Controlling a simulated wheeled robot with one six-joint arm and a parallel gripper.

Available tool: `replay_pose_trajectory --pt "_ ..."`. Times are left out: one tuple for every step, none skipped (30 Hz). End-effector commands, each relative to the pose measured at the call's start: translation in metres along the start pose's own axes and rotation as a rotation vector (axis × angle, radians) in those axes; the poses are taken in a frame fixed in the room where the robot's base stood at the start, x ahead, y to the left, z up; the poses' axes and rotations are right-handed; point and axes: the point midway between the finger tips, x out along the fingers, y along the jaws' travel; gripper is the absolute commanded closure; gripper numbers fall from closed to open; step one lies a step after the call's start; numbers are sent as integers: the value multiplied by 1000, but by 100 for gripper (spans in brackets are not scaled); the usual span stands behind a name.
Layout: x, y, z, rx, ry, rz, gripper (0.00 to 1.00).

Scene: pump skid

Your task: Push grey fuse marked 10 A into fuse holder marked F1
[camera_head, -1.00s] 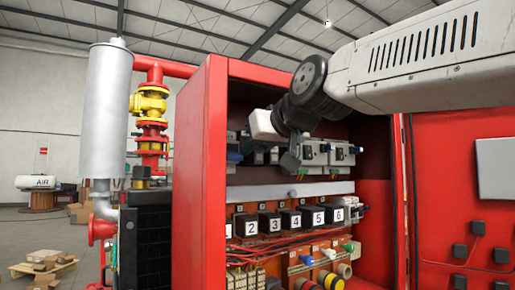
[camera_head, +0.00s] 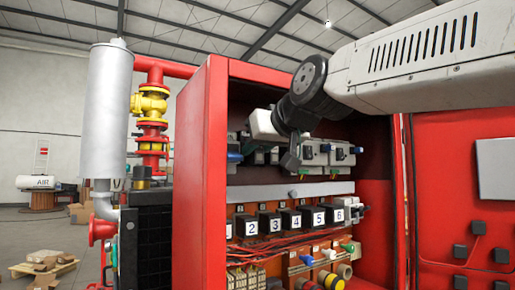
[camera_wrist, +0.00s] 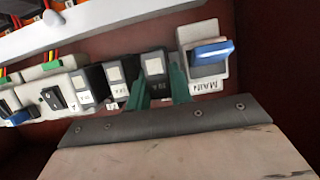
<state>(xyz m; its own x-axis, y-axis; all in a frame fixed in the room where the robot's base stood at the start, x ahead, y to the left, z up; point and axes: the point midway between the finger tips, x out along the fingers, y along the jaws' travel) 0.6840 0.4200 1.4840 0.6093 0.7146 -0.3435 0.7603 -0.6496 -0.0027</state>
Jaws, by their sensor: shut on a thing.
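In the wrist view, a dark grey fuse block (camera_wrist: 153,66) with a pale label stands in the row at the back of the cabinet. My gripper (camera_wrist: 157,88) has its two green fingers on either side of this block and is shut on it. The marking on its face is too small to read surely. The holder F1 is not legible; the fuse and fingers cover its place. In the head view my gripper (camera_head: 290,160) reaches into the upper part of the red cabinet, in front of the upper row of devices.
Right of the fuse is the MAIN switch (camera_wrist: 205,68) with a blue handle (camera_wrist: 212,51), close to my right finger. Similar dark blocks (camera_wrist: 118,76) stand close on the left. The red cabinet's left wall (camera_head: 203,170) and a lower row of numbered blocks (camera_head: 295,220) bound the space.

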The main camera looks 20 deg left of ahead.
Motion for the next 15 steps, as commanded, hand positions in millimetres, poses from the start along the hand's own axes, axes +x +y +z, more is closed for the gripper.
replay_pose_trajectory --pt "1 0 0 0 0 0 100" --pt "1 0 0 0 0 0 100" --pt "2 0 -1 0 0 0 100" --pt "2 0 -1 0 0 0 100" --pt "3 0 -1 0 0 0 100" --pt "4 0 -1 0 0 0 100" --pt "4 0 -2 0 0 0 100" --pt "5 0 -2 0 0 0 100" --pt "5 0 -2 0 0 0 100" --pt "6 0 -2 0 0 0 100" --pt "6 0 -3 0 0 0 100" --pt "7 0 -3 0 0 0 100" --pt "8 0 -3 0 0 0 100" --pt "8 0 -3 0 0 0 100" --pt "9 0 -4 0 0 0 100"
